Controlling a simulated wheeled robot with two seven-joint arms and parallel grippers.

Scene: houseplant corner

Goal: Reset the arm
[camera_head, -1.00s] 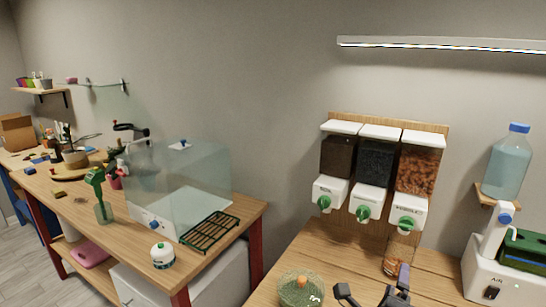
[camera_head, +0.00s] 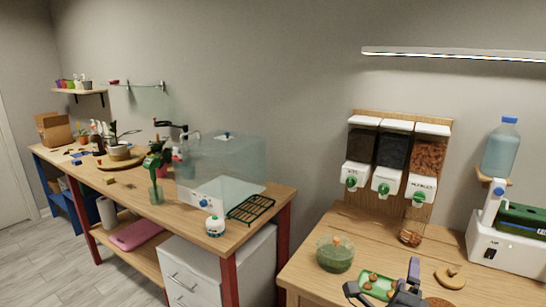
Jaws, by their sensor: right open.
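My right gripper (camera_head: 382,281) is at the bottom of the head view, over the front of the right-hand wooden table (camera_head: 300,262). Its two dark fingers are spread apart with nothing held between them. A green tray (camera_head: 372,278) with small items in it shows behind and between the fingers. A green-tinted clear bowl (camera_head: 335,257) with an orange piece at its top stands just left of and beyond the gripper. My left gripper is not in view.
Three dispensers (camera_head: 392,150) with green knobs stand at the back, a jar (camera_head: 411,235) below the right one. A white machine (camera_head: 500,250) with a water bottle (camera_head: 502,147) stands right. A ring-like tan item (camera_head: 450,277) lies nearby. The left bench (camera_head: 130,190) holds a clear box (camera_head: 225,170).

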